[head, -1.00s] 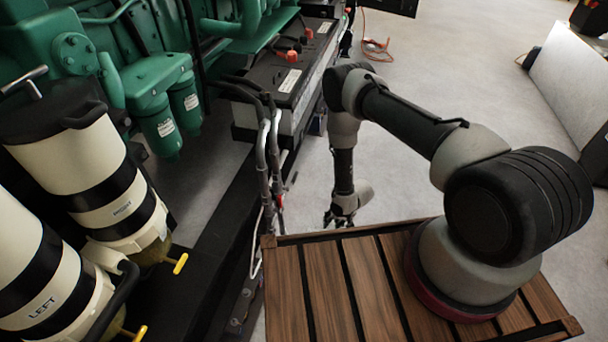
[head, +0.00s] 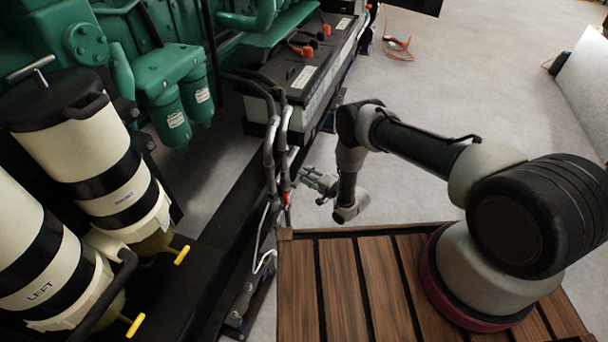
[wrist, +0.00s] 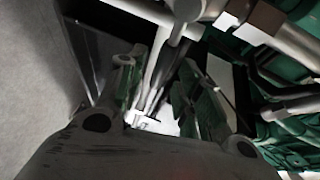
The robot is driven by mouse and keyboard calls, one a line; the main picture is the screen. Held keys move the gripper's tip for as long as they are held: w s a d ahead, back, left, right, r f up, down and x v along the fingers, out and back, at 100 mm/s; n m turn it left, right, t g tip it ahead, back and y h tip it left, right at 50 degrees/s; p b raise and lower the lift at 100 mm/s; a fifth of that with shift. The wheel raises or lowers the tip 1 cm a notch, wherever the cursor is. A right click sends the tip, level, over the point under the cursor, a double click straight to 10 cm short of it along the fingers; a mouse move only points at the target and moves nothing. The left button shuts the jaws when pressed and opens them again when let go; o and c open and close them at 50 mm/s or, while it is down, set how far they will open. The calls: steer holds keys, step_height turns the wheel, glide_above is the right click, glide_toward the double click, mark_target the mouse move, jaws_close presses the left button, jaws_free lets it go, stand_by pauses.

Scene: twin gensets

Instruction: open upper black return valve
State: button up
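I cannot clearly make out the upper black return valve in either view. Grey vertical pipes (head: 270,155) stand on the side of the black genset frame, with a small red part (head: 287,198) low on them. My gripper (head: 308,181) is just right of these pipes in the head view, pointing left at them, with a small gap that I cannot judge exactly. In the wrist view my gripper (wrist: 160,85) has its two fingers spread apart. Light grey pipes (wrist: 158,62) show between and beyond the fingers, and nothing appears gripped.
Two cream filter canisters (head: 82,138) with yellow handles (head: 182,255) stand at left. The green engine (head: 170,60) and a black battery box (head: 300,75) are behind. My wooden deck is at front. Open grey floor (head: 460,90) lies right; an orange cable (head: 398,45) lies farther back.

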steer(key=shift+x, duration=1.1)
jaws_close()
